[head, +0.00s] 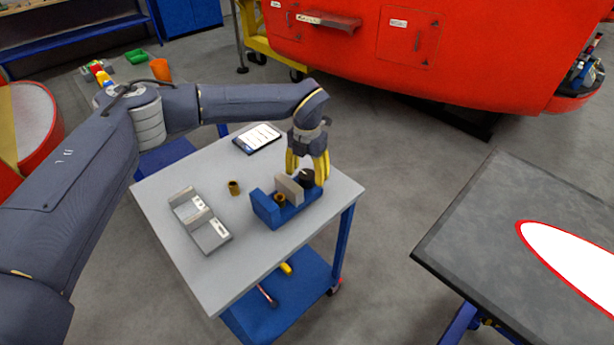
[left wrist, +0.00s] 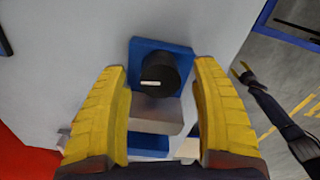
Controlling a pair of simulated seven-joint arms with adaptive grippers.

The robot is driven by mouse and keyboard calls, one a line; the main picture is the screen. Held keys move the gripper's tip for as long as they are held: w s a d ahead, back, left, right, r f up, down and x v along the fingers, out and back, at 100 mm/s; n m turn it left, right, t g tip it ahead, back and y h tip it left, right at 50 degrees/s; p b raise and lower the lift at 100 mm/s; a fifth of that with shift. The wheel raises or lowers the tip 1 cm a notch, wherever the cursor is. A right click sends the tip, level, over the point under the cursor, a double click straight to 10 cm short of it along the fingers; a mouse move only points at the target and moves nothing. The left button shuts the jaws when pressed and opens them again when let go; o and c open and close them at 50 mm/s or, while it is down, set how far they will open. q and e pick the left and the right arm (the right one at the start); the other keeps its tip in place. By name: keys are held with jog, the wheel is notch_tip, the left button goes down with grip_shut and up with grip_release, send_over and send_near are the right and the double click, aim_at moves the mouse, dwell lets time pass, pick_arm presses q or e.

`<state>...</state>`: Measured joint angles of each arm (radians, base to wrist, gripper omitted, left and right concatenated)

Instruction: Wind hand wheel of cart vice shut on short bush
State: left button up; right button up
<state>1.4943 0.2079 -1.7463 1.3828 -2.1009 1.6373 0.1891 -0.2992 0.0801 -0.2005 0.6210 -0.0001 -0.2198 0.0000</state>
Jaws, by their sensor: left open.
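The blue cart vice (head: 266,208) stands on the grey cart top, with a grey sliding jaw (head: 289,188) across it. A short brass bush (head: 280,199) sits between the blue fixed jaw and the grey jaw. The black hand wheel (head: 306,178) is at the vice's right end; in the left wrist view the wheel (left wrist: 159,72) shows a white mark. My left gripper (head: 307,172) points down over the wheel, its yellow fingers open. In the left wrist view the open fingers (left wrist: 165,95) stand either side of the wheel's line; I cannot tell whether they touch it.
Another brass bush (head: 234,188) stands loose on the cart top (head: 180,262). A grey two-part holder (head: 201,220) lies at the left and a clipboard-like tablet (head: 257,138) at the back. A dark table (head: 540,240) stands at the right, with a floor gap between.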

pick_arm(q)
jog(key=shift+f, duration=0.85)
jog(key=c, duration=1.3)
jog(key=shift+m, duration=0.4)
jog(key=m, duration=1.1)
jog(key=shift+s+d+r, duration=0.1)
jog(key=shift+d, duration=0.05)
jog(key=shift+m, duration=0.4)
